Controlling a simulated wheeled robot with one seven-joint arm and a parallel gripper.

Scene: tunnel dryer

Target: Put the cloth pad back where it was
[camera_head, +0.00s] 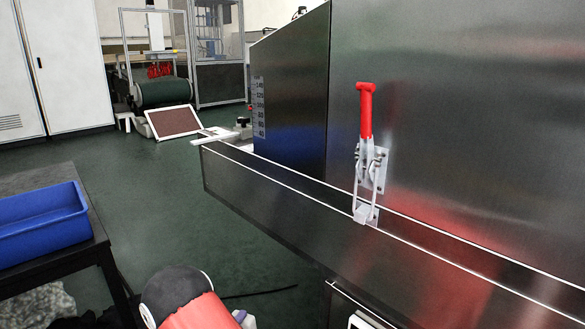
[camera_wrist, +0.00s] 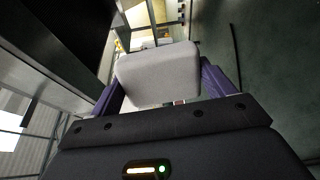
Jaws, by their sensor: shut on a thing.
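The cloth pad (camera_wrist: 158,75) is a pale grey, rounded block in the middle of the wrist view. My gripper (camera_wrist: 163,88) has its two purple fingers closed on either side of it. The pad is held out in front of the palm, clear of any surface I can make out. In the head view only a small bit of my gripper (camera_head: 241,316) shows at the bottom edge, below the machine's side ledge. The pad is mostly out of frame there. The pad's former place cannot be told from these frames.
A large steel machine (camera_head: 450,120) with a long ledge (camera_head: 290,205) and a red-handled toggle clamp (camera_head: 366,115) fills the right. A blue bin (camera_head: 40,225) stands on a dark table (camera_head: 60,256) at left. Green floor (camera_head: 145,210) between them is mostly clear.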

